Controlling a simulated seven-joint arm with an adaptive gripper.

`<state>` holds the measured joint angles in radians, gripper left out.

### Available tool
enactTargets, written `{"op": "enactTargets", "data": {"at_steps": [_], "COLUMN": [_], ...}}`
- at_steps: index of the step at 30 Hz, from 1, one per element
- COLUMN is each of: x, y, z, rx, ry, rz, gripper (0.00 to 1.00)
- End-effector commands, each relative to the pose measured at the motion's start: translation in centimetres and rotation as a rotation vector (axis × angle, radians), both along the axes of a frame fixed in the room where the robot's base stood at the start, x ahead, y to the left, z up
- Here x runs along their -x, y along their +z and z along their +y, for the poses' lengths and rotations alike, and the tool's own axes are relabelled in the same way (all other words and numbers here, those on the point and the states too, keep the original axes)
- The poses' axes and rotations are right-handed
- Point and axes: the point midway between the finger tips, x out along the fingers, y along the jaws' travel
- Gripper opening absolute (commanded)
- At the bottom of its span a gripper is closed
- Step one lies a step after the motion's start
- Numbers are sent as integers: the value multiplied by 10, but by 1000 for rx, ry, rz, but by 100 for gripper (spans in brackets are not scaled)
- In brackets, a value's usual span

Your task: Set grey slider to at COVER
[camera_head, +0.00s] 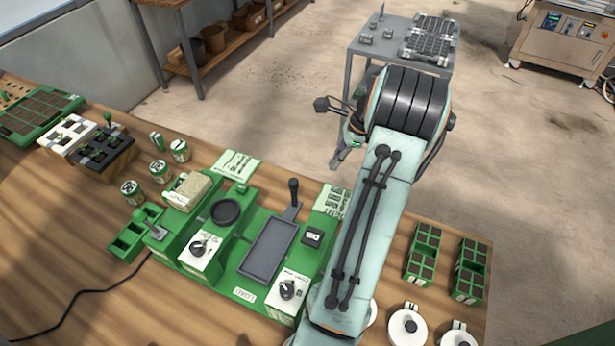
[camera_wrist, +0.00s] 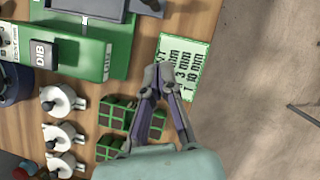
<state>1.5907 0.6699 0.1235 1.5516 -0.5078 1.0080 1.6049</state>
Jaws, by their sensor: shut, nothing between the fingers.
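The green seeder (camera_head: 225,262) stands on the wooden bench, with dials, a grey tray and levers on it. A black-knobbed lever on a grey plate (camera_head: 291,208) stands at its back right; it may be the grey slider, but I cannot tell for sure. Another grey piece with a lever (camera_head: 152,228) sits at the left end. No COVER mark is legible. My gripper (camera_head: 338,160) is shut and empty, beyond the back edge of the bench and apart from the seeder. In the wrist view my gripper (camera_wrist: 160,70) shows beside a green-edged card (camera_wrist: 184,66).
My arm hides the seeder's right end. Green seedling blocks (camera_head: 421,255) and white lidded pots (camera_head: 407,325) stand to the right. Small cans (camera_head: 160,172) and a black-and-white unit (camera_head: 103,152) stand left. A grey cart (camera_head: 365,58) stands behind. The floor between is clear.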

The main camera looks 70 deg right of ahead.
Motion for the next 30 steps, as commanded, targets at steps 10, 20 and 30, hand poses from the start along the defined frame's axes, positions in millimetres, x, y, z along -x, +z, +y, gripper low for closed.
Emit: {"op": "enactTargets", "data": {"at_steps": [10, 20, 30], "x": [-31, -54, -55], "y": [-56, -56, -56], "z": [16, 28, 28], "rx": [0, 1, 1], "ry": [6, 1, 1], "rz": [0, 1, 1], "gripper": [0, 0, 0]}}
